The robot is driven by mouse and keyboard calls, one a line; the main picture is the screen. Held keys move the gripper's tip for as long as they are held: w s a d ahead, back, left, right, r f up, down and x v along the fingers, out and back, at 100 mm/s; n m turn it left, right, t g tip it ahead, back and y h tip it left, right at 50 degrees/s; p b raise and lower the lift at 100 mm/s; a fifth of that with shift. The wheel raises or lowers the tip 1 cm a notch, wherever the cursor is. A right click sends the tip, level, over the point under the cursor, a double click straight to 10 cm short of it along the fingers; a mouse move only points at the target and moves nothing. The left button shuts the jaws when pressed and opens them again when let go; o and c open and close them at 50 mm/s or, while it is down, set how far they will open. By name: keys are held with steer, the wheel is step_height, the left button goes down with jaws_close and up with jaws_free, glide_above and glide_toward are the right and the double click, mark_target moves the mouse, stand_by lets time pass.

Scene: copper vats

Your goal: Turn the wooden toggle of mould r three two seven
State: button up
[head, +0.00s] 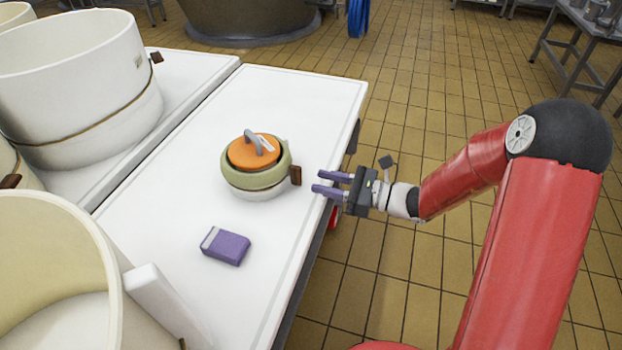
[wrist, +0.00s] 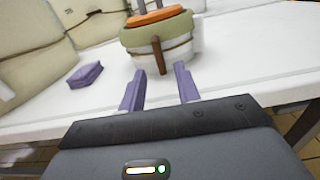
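A small round mould (head: 257,180) with a cream body and an orange lid (head: 254,151) with a grey handle stands on the white table. A cord runs around it to a brown wooden toggle (head: 296,175) on its right side. In the wrist view the toggle (wrist: 159,55) hangs upright on the near face of the mould (wrist: 180,52). No label is readable, so I cannot tell its number. My gripper (head: 325,183) is open and empty at the table's right edge, pointing at the toggle and apart from it. In the wrist view its purple fingers (wrist: 160,90) stand either side of the toggle's line.
A purple block (head: 226,246) lies on the table (head: 180,225) in front of the mould. Large cream moulds with cords and toggles (head: 157,57) stand at the left. An open cream tub (head: 55,275) fills the near left. Bare table lies behind the small mould.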

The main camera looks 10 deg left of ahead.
steer(key=d, duration=0.3)
steer(key=shift+s, duration=0.1)
steer(key=shift+a, duration=0.1)
steer(key=s+d+r+n+g+h, duration=0.2)
steer(key=s+d+n+h, duration=0.1)
steer(key=s+n+h, duration=0.3)
steer(key=s+d+r+n+g+h, duration=0.1)
steer(key=s+d+r+n+h, duration=0.2)
steer(key=s+n, duration=0.35)
steer(key=s+d+r+n+t+h, duration=0.3)
steer(key=d+h, duration=0.1)
steer(key=d, duration=0.4)
steer(key=s+d+r+n+t+h, duration=0.3)
steer(key=s+d+t+h, duration=0.1)
steer(key=d, duration=0.3)
steer(key=shift+s+d+r+n+h, duration=0.25)
steer(key=shift+d+r+n+h, duration=0.15)
steer(key=shift+h, duration=0.1)
